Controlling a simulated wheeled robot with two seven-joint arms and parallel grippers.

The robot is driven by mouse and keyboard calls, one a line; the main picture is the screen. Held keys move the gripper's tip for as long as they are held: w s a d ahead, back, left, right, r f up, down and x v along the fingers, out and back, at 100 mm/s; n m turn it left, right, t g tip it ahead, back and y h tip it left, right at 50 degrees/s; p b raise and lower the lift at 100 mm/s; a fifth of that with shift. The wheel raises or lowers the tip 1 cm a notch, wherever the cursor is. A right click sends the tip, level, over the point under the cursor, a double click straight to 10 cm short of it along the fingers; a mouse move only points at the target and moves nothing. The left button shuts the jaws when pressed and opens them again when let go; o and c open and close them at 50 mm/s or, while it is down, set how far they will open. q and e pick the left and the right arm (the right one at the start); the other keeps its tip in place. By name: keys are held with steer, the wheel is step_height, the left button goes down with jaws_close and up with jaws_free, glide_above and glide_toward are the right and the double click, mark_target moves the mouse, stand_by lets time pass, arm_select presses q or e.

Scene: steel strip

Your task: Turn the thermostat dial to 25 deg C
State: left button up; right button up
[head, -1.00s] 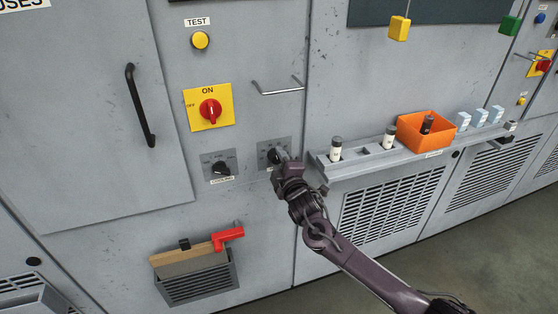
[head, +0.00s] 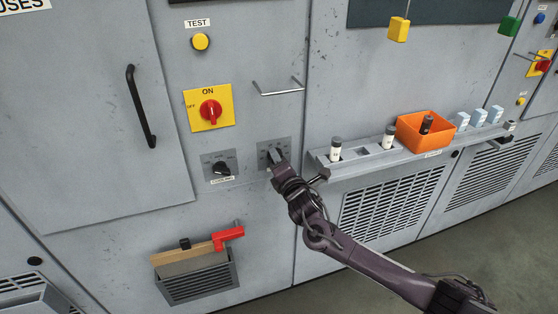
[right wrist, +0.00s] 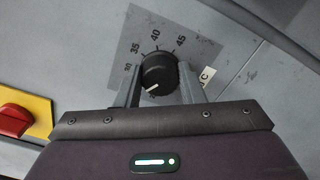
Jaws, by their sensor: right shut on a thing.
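The thermostat dial is a round black knob on a grey scale plate (head: 264,148). In the right wrist view the knob (right wrist: 158,70) stands between the two fingers of my right gripper (right wrist: 160,88), one on each side. In the head view my right gripper (head: 278,159) reaches the dial from the lower right and partly covers it. The numbers 35, 40 and 45 can be read on the plate, with about 30 beside the left finger. The knob's white mark points down and slightly left in the wrist view, toward scale hidden by the gripper. My left gripper is out of view.
A second black dial (head: 221,168) sits just left. Above it are a red switch (head: 210,111) on a yellow plate and a metal handle (head: 278,89). A shelf (head: 350,166) with an orange bin (head: 424,143) juts out at right, close to my wrist.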

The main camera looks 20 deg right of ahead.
stand_by(0.4)
steer(key=o, duration=1)
steer(key=shift+s, duration=0.1)
steer(key=s+b, duration=0.1)
steer(key=s, duration=0.6)
steer(key=shift+s+d, duration=0.1)
steer(key=shift+s, duration=0.2)
